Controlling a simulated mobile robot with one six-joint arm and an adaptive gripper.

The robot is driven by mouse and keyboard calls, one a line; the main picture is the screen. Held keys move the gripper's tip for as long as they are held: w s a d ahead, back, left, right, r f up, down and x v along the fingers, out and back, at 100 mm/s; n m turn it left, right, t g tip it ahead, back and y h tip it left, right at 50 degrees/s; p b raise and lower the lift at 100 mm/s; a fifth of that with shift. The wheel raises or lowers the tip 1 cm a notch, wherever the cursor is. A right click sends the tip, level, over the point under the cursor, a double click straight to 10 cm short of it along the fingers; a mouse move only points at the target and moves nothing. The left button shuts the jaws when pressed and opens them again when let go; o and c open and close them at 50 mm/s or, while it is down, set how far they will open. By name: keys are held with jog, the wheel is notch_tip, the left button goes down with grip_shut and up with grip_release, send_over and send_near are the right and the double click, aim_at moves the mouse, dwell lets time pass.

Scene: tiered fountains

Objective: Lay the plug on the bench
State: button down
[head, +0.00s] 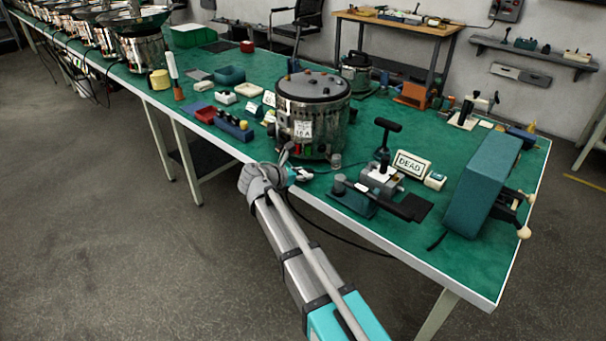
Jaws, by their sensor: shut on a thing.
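My gripper (290,165) is at the front edge of the green-topped bench (255,150), just in front of a metal drum. It is shut on a small pale and dark piece, which looks like the plug (301,174). The fingers and the small size hide most of its shape. I cannot tell whether the plug touches the bench top. A dark cable (345,239) hangs below the bench edge near my arm; where its end goes is hidden.
The metal drum (314,110) with a "16 A" label stands close behind my gripper. Right of it are a clamp fixture (381,178), a "DEAD" sign (411,164) and a big teal box (482,185). A blue block (233,127) and small trays lie left. Some green top is bare between them.

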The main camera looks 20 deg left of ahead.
jog(key=shift+d, duration=0.1)
jog(key=shift+c, duration=1.1)
grip_release()
jog(key=shift+r, duration=0.15)
notch_tip(320, 180, up, 7)
jog(key=p, duration=0.7)
jog(key=shift+f, duration=0.2)
jog(key=shift+r, duration=0.15)
